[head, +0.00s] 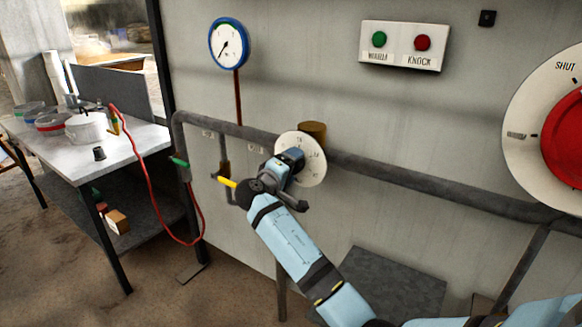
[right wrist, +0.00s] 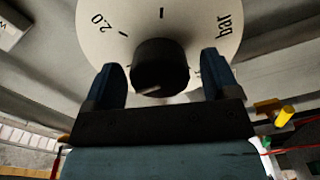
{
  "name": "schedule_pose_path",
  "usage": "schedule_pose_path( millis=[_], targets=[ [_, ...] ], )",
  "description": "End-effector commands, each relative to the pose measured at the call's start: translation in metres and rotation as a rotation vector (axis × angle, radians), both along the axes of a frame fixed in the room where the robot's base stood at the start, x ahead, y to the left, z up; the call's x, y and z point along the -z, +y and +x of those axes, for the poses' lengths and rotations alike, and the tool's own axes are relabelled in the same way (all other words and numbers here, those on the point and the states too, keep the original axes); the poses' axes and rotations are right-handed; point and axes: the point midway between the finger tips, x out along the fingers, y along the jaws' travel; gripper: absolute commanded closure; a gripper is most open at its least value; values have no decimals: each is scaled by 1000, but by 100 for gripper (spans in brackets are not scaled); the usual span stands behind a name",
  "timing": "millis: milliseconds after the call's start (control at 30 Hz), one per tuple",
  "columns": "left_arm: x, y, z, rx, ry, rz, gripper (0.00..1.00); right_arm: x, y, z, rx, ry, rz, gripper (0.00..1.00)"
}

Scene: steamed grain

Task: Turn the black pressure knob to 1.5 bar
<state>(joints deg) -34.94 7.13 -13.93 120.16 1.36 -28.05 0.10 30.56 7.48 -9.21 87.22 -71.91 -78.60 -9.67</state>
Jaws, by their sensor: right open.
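The black pressure knob (right wrist: 160,62) sits at the centre of a white round dial plate (right wrist: 102,32) marked "2.0" and "bar"; other marks are cut off or covered. A pale pointer line on the knob faces the lower side of the right wrist view, towards my gripper. My right gripper (right wrist: 162,78) is open, one finger on each side of the knob; I cannot tell whether they touch it. In the head view the dial plate (head: 316,168) is on the wall pipe, and my right gripper (head: 294,160) covers the knob. My left gripper is out of view.
A blue-rimmed gauge (head: 229,43) hangs above left, its needle pointing lower left. A panel (head: 400,59) has green and red buttons. A big red wheel (head: 567,140) on a white disc marked "SHUT" is at right. A table (head: 130,148) with pots stands left. A pipe (head: 400,174) crosses the wall.

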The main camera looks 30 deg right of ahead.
Motion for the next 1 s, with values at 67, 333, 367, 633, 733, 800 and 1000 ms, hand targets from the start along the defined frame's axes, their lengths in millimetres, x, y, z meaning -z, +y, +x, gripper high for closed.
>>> schedule_pose_path(
  millis=[67,333,367,633,733,800,1000],
  targets=[
    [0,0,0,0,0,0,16,0,1,0,0,0,0,19],
    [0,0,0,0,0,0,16,0,35,-14,-3,-1,2,19],
    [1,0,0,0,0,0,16,1,42,-16,-3,-1,4,19],
    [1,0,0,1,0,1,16,0,97,-40,-2,0,2,19],
    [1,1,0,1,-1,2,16,1,112,-46,-1,1,2,19],
    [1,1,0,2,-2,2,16,0,119,-49,-2,1,1,19],
    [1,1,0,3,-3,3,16,0,128,-53,0,0,0,19]
  ],
)
